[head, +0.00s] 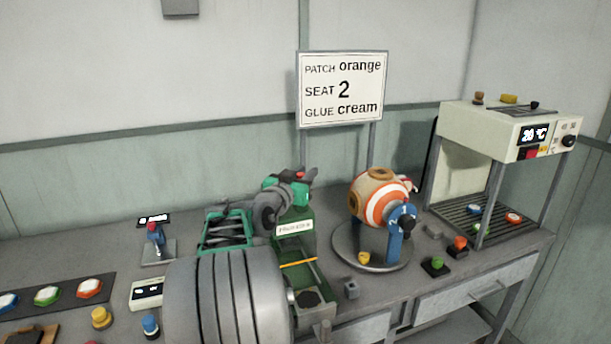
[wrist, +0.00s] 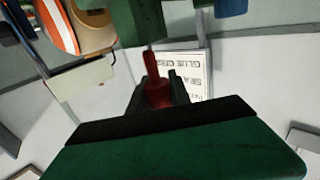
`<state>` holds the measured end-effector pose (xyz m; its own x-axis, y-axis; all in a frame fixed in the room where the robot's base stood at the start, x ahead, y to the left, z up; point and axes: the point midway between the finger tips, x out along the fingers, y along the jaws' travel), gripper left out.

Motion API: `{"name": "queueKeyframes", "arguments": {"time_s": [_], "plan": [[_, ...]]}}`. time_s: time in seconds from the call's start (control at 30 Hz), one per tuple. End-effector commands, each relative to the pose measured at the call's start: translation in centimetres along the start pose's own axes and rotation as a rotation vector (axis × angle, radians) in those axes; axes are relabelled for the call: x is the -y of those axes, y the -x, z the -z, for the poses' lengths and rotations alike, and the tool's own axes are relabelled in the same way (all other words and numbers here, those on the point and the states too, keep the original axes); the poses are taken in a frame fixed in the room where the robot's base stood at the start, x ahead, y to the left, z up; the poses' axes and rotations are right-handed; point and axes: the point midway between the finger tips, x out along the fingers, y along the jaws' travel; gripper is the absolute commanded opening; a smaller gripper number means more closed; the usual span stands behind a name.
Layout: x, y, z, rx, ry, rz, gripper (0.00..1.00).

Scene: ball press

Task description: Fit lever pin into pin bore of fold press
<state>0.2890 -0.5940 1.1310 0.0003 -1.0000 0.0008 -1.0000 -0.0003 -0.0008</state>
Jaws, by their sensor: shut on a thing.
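The green fold press (head: 300,260) stands mid-bench with a white label plate on its upper part. Its green body (wrist: 138,22) also shows at the top of the wrist view, which is upside down. My gripper (wrist: 156,95) is shut on the red lever pin (wrist: 157,90). The pin's thin end points at the press body and appears to meet its edge. I cannot tell whether it touches or enters; the pin bore is not visible. In the head view my gripper (head: 295,182) is over the top of the press, with a bit of red showing at its fingers.
A striped ball (head: 378,197) sits in a blue-armed stand on a round turntable (head: 345,252), right of the press. A cream heater box (head: 490,125) stands farther right. A sign (head: 343,90) stands behind. Buttons and small blocks lie along the front.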

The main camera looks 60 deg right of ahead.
Motion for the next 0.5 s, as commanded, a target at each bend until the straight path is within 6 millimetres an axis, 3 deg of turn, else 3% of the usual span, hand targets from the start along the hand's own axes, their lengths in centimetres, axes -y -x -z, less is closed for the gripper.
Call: {"name": "queueKeyframes", "arguments": {"time_s": [0.5], "plan": [[-0.01, 0.0, -0.81, 0.0, 0.0, 0.0, 0.0]]}}
